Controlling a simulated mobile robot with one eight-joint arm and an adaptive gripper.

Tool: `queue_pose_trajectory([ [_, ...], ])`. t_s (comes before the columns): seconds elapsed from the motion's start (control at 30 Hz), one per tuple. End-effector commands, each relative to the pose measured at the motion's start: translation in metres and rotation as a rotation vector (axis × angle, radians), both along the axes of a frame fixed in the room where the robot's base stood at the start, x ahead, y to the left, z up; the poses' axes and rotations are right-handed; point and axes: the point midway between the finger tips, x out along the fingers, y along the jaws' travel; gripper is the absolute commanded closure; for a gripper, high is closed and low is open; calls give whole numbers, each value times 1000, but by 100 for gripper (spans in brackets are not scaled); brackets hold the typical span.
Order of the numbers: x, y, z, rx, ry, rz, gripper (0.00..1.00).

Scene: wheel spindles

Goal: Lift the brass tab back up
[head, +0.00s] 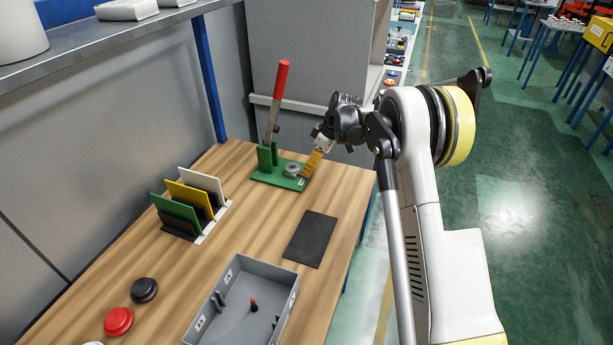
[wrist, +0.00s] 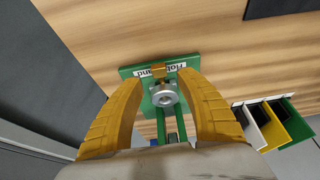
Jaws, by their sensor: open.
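The green fixture (head: 268,179) stands at the far end of the wooden table, with a grey lever and red handle (head: 283,78) rising from it. A round silver spindle part (head: 292,170) sits on its base. In the wrist view, the small brass tab (wrist: 159,70) lies at the label edge of the base, beside the silver part (wrist: 165,96). I cannot tell its exact tilt, and I cannot make it out in the head view. My gripper (wrist: 160,79) is open, its yellow fingers on either side of the tab and silver part in the picture. Contact is not visible.
A rack of green, yellow and white panels (head: 182,210) stands left of the fixture. A dark mat (head: 311,238) and a grey tray (head: 225,308) lie nearer. Red (head: 118,321) and black (head: 144,290) discs are at the left. A grey wall is behind the table.

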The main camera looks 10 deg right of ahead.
Motion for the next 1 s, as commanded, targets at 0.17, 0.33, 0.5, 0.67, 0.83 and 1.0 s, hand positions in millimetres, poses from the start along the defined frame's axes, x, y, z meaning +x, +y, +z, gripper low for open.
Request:
queue_pose_trajectory([
  [0.17, 5, 9, -26, 0, 0, 0, 57],
  [0.33, 7, 11, -32, 0, 0, -1, 57],
  [0.5, 7, 11, -32, 0, 0, -1, 57],
  [0.67, 7, 11, -32, 0, 0, -1, 82],
  [0.83, 7, 11, -32, 0, 0, -1, 100],
  [1.0, 7, 12, -31, 0, 0, -1, 100],
])
